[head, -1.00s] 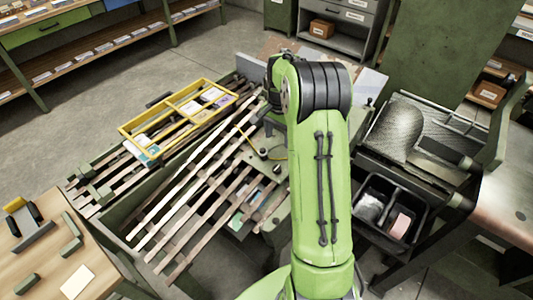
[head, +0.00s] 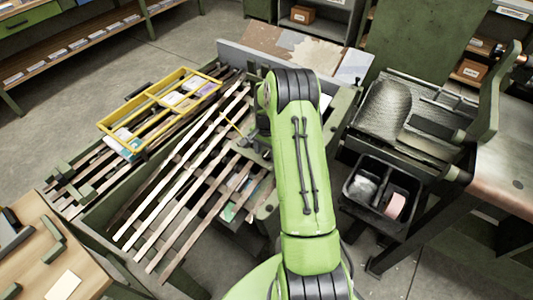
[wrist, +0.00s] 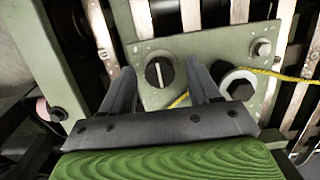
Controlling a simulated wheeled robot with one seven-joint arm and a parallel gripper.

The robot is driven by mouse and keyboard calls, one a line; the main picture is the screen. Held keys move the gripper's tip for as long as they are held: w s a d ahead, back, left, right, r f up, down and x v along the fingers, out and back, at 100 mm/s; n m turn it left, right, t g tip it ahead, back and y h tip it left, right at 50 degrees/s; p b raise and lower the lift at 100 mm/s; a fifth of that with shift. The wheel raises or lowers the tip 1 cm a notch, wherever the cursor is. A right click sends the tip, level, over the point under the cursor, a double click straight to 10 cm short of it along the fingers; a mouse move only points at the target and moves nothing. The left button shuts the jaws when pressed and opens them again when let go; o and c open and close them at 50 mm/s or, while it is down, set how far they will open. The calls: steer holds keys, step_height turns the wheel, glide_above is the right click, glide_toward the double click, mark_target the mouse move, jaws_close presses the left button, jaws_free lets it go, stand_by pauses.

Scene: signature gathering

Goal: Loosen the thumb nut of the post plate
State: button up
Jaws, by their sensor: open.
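The post plate (wrist: 215,48) is a grey-green metal plate with bolts at its corners, seen in the wrist view. A round black knob with a pale bar across it (wrist: 159,73), which looks like the thumb nut, sits on the plate. My gripper (wrist: 159,66) is open, with one dark finger on each side of this knob in the picture. I cannot tell whether the fingers touch it. A larger dark nut on a pale washer (wrist: 238,84) lies right of the right finger. In the head view my arm hides most of the plate and the gripper.
A yellow cord (wrist: 285,74) runs across the plate behind the right finger. Slatted wooden bars (head: 185,190) and a yellow divided tray (head: 113,120) lie left of my arm. A black two-part bin (head: 378,212) stands at the right.

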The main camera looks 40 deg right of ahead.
steer(key=c, duration=1)
steer(key=shift+c, duration=0.2)
steer(key=n, duration=0.4)
steer(key=shift+n+g+p, duration=0.3)
steer(key=shift+p, duration=0.05)
steer(key=n+h, duration=0.1)
steer(key=n, duration=0.3)
steer(key=shift+n+g, duration=0.3)
steer(key=n+p, duration=0.1)
steer(key=n, duration=0.3)
steer(key=shift+w+a+h, duration=0.1)
steer(key=shift+h, duration=0.3)
steer(key=shift+n+h, duration=0.4)
steer(key=shift+n, duration=1.9)
